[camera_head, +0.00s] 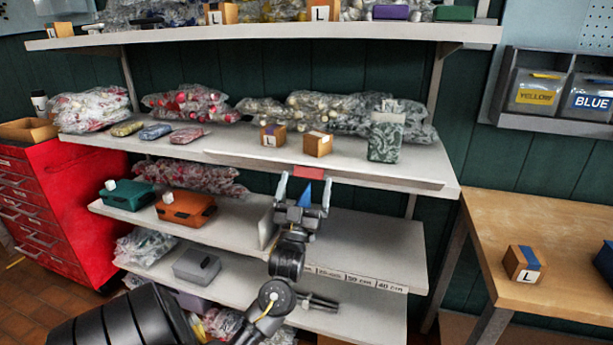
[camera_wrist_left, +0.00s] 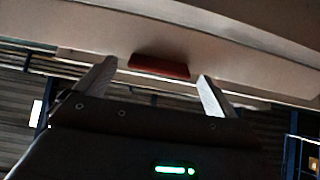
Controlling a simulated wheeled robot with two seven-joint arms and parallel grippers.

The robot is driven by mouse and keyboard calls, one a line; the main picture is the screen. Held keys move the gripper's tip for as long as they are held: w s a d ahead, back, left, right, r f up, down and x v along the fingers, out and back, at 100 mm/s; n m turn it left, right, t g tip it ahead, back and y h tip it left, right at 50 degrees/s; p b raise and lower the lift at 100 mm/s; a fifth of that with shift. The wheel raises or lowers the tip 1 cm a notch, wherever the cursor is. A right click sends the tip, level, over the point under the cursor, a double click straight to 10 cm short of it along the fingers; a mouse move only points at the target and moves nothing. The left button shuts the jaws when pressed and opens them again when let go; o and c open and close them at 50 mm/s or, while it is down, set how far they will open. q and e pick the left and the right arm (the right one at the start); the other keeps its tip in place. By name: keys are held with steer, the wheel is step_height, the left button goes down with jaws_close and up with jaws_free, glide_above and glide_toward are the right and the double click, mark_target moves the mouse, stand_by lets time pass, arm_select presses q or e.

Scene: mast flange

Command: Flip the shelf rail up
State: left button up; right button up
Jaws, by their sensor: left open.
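The shelf rail (camera_head: 380,178) is a long pale strip along the front edge of the middle shelf. It appears to hang at that edge, but its exact tilt is hard to tell. A red tab (camera_head: 308,172) sits near its middle and shows large in the left wrist view (camera_wrist_left: 159,66). My left gripper (camera_head: 306,178) is open just below and in front of the tab. Its two fingers stand on either side of the tab; in the left wrist view (camera_wrist_left: 155,85) they point up at the rail, with nothing between them. Whether they touch the rail is unclear. My right gripper is not seen.
On the middle shelf (camera_head: 225,148) behind the rail stand two brown boxes (camera_head: 318,144), a patterned grey-green carton (camera_head: 386,138) and several bagged goods. A lower shelf (camera_head: 360,245) holds green and orange cases (camera_head: 186,208). A wooden table (camera_head: 530,210) is at right, a red cabinet (camera_head: 75,200) at left.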

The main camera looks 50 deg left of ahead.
mark_target(310, 174)
arm_select(q)
steer(key=shift+x, duration=1.05)
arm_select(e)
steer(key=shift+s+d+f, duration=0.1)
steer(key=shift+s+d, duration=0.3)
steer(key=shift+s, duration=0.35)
arm_select(q)
steer(key=c, duration=1)
steer(key=shift+p, duration=0.35)
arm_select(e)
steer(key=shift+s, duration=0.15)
